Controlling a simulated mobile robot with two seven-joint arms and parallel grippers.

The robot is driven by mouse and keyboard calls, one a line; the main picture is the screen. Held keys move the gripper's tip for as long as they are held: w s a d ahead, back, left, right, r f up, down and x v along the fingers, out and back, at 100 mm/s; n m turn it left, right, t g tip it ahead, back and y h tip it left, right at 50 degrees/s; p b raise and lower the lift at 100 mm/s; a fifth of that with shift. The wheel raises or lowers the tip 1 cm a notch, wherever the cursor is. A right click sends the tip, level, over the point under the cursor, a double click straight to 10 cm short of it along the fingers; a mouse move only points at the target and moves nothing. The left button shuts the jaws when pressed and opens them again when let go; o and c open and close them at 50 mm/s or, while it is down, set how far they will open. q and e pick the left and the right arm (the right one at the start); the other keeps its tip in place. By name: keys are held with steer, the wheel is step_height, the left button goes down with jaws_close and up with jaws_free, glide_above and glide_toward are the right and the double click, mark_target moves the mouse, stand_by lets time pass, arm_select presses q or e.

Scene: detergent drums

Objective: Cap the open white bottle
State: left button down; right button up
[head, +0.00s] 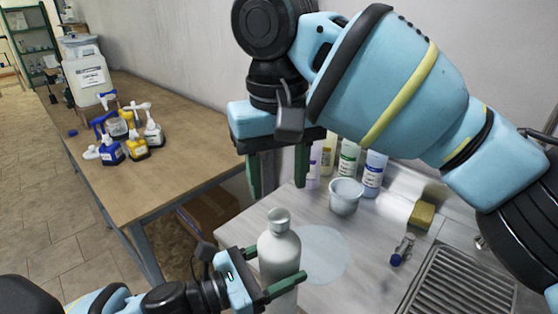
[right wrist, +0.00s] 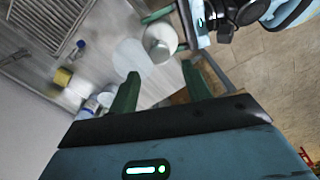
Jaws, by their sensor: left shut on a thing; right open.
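The white bottle (head: 279,253) stands upright at the near left end of the grey counter. A grey round piece that looks like a cap (head: 279,218) sits on its neck; I cannot tell how tight it is. My left gripper (head: 279,268) is shut on the white bottle's body, one finger on each side. My right gripper (head: 277,188) is open and empty, pointing down above the bottle's top, apart from it. In the right wrist view the bottle (right wrist: 160,38) shows beyond the open fingers (right wrist: 160,72).
A white cup (head: 345,197) and several small bottles (head: 348,160) stand behind. A sponge (head: 422,215), a small blue-ended item (head: 403,249) and a drain grate (head: 460,285) lie right. A wooden table (head: 165,150) at left holds spray bottles (head: 110,150) and a jug (head: 88,78).

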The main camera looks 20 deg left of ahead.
steer(key=n, duration=0.5)
steer(key=shift+r, duration=0.2)
steer(key=n, duration=0.3)
steer(key=shift+r, duration=0.1)
steer(key=n, duration=0.4)
steer(key=shift+r+n, duration=0.1)
steer(key=shift+n, duration=0.2)
steer(key=n, duration=0.3)
steer(key=shift+r, duration=0.1)
steer(key=n, duration=0.4)
steer(key=shift+r+n, duration=0.15)
steer(key=shift+n, duration=0.25)
steer(key=n, duration=0.7)
steer(key=shift+r+n, duration=0.2)
steer(key=shift+n, duration=0.1)
steer(key=n, duration=0.4)
steer(key=shift+r, duration=0.1)
